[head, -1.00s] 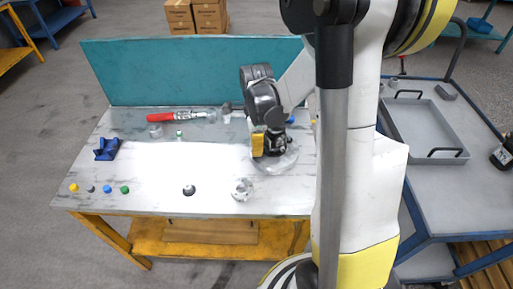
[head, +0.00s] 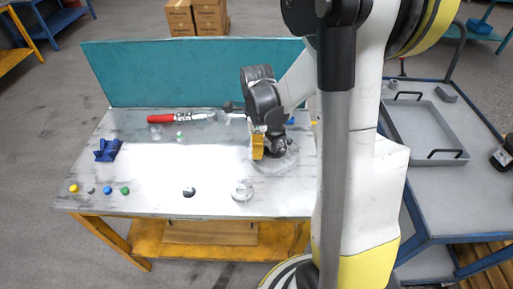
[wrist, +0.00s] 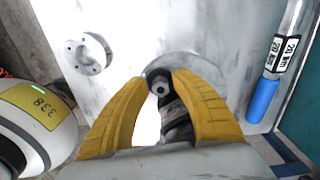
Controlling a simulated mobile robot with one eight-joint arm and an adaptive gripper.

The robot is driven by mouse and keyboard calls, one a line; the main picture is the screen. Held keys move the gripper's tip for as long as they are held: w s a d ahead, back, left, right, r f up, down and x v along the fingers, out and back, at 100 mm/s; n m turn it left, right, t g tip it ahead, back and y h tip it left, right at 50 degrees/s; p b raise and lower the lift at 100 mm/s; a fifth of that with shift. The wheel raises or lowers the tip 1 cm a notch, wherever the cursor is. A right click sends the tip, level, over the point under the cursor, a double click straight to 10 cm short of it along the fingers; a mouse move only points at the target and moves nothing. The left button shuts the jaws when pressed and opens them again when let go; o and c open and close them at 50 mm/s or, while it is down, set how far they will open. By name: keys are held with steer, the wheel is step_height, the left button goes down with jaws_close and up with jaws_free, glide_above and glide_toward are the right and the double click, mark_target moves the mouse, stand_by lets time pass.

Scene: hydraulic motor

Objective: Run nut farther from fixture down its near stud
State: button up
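My gripper (head: 262,150) is at the right part of the workbench, low over a round pale metal base (head: 275,168). In the wrist view its two yellow fingers (wrist: 160,82) come together on either side of a dark nut (wrist: 158,76), with a lighter round stud end (wrist: 161,88) at its middle. The fingertips appear to touch the nut's sides. The round base (wrist: 205,68) shows behind the right finger. A dark part between the fingers is mostly hidden. A blue fixture-like block (head: 107,149) lies at the bench's left. The other stud and nut cannot be made out.
A flanged metal ring (head: 242,190) lies left of the base; it also shows in the wrist view (wrist: 88,53). A dark round part (head: 189,191), small coloured pieces (head: 107,190) and a red-handled tool (head: 170,118) lie on the bench. A blue-handled tool (wrist: 262,100) lies right of the fingers.

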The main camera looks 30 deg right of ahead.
steer(key=shift+s+d+r+p, duration=0.1)
steer(key=shift+d+r+p, duration=0.1)
steer(key=shift+r+p, duration=0.65)
steer(key=n+b, duration=0.1)
steer(key=n, duration=0.4)
steer(key=shift+r+n, duration=0.1)
steer(key=shift+n, duration=0.3)
steer(key=n, duration=0.4)
steer(key=shift+n, duration=0.3)
steer(key=shift+c, duration=0.4)
jaws_close()
steer(key=m, duration=0.5)
steer(key=shift+b, duration=0.4)
steer(key=shift+m, duration=0.4)
